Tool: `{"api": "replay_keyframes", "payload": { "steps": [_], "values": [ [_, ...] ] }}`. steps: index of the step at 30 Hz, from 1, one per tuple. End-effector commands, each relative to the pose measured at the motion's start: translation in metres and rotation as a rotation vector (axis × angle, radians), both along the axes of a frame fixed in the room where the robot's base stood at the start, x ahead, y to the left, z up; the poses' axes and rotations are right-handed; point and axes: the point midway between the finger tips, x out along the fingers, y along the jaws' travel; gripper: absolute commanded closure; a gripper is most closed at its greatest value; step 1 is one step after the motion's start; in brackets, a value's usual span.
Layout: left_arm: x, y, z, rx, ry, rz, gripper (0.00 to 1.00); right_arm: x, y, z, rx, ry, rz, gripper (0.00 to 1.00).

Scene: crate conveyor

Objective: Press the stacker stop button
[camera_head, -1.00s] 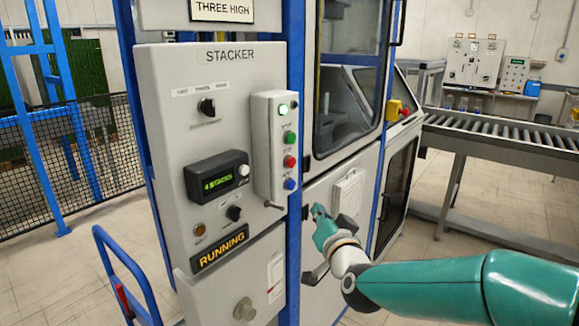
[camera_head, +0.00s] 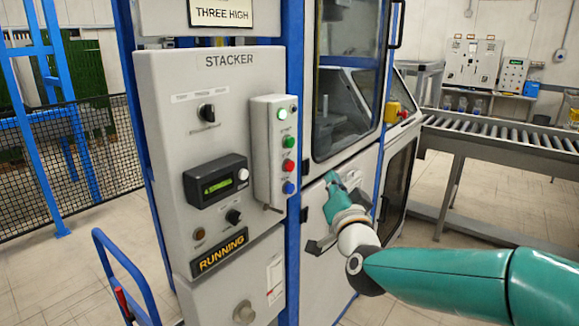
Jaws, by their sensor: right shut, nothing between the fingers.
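The stacker panel (camera_head: 165,95) is a grey box labelled STACKER. A narrow button box (camera_head: 262,150) stands on its right side. On it, top to bottom, are a lit white-green lamp (camera_head: 282,113), a green button (camera_head: 288,141), a red button (camera_head: 289,167) and a blue button (camera_head: 289,187). The small labels beside them are unreadable. My right gripper (camera_head: 331,179) is shut and empty, in front of the machine's lower door, to the right of the red button and apart from it in the picture. My left gripper is out of view.
The panel also carries a selector knob (camera_head: 207,112), a display unit (camera_head: 216,180), a smaller knob (camera_head: 233,216) and a RUNNING sign (camera_head: 219,252). A blue post (camera_head: 293,240) runs between panel and door. A blue handrail (camera_head: 128,262) stands lower left, a roller conveyor (camera_head: 500,134) at right.

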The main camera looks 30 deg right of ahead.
Motion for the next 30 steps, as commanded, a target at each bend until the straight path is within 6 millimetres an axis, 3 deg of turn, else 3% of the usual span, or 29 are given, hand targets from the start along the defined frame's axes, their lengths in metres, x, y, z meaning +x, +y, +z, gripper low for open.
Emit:
{"api": "replay_keyframes", "payload": {
  "steps": [9,15,30],
  "values": [
    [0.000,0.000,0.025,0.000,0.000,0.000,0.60,0.040,0.018,0.002,0.000,0.003,0.003,1.00],
    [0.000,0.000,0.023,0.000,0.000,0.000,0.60,0.058,0.025,0.000,0.000,0.000,0.001,1.00],
    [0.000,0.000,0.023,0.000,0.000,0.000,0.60,0.065,0.028,0.000,-0.001,0.000,0.001,1.00]
  ]
}}
